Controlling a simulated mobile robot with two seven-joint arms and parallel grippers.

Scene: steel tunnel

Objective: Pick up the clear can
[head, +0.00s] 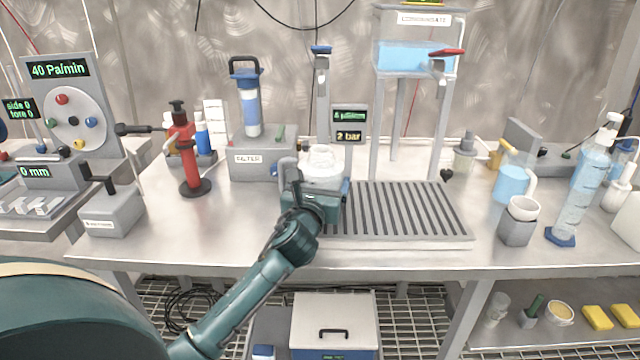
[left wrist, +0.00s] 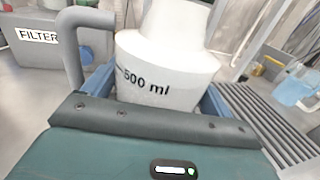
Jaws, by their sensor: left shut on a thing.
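In the left wrist view the can (left wrist: 165,68) fills the middle and reads "500 ml". My left gripper (head: 318,187) is shut on the can's body, with a blue jaw on each side of it; the jaws also show in the left wrist view (left wrist: 157,95). The can's lower part is hidden behind my gripper, so I cannot tell whether it touches the bench. My right gripper is not in view.
A slatted drain grate (head: 405,210) lies just right of the can. A grey FILTER box (head: 262,160) stands behind left, a post with a "2 bar" display (head: 348,137) behind. A red pump (head: 187,160) stands left.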

